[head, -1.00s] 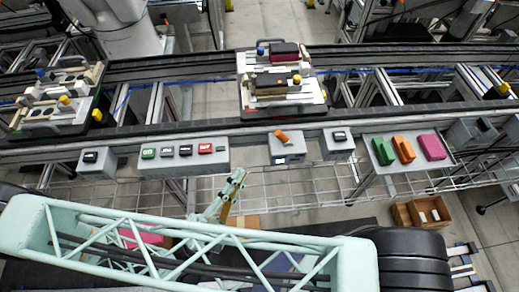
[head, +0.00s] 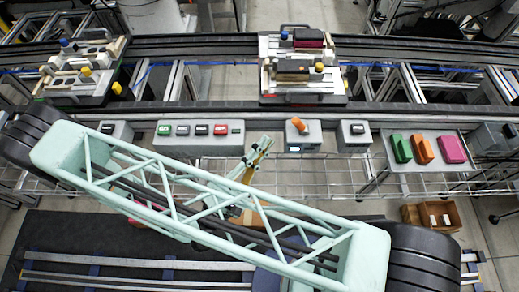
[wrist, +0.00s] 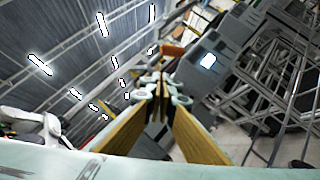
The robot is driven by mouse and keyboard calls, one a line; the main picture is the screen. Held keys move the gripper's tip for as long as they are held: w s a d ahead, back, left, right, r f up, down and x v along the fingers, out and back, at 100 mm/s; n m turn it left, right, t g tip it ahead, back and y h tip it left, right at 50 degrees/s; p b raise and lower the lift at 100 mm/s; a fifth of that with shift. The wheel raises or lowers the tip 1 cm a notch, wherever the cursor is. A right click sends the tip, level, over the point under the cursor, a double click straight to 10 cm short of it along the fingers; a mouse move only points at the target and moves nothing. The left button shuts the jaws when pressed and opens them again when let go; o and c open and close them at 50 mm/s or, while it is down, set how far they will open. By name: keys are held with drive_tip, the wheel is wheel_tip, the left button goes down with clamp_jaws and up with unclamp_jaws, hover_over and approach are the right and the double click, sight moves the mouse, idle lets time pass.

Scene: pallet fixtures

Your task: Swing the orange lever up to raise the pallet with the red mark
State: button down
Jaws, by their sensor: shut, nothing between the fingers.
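The orange lever (head: 298,125) is mounted on a small grey box (head: 304,142) at the front of the conveyor rail. It slants towards the upper left. My gripper (head: 265,142) is shut and empty, to the left of the lever and slightly below it in the head view, apart from it. In the wrist view the lever (wrist: 172,50) shows beyond the closed fingertips (wrist: 160,78). One pallet (head: 277,99) sits on the rail behind the lever box, carrying a dark red block. Another pallet (head: 91,98) sits at the left.
A button box (head: 200,142) stands left of the lever, and another grey box (head: 353,136) right of it. A tray (head: 435,162) holds green, orange and pink blocks. A wire mesh shelf (head: 330,178) runs below.

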sight(298, 124)
drive_tip(key=w+d+r, duration=0.2)
drive_tip(key=d+r, duration=0.2)
drive_tip(key=d, duration=0.1)
drive_tip(key=shift+w+d+b, duration=0.25)
drive_tip(key=shift+d+b, duration=0.05)
drive_tip(key=shift+b, duration=0.05)
idle(0.3)
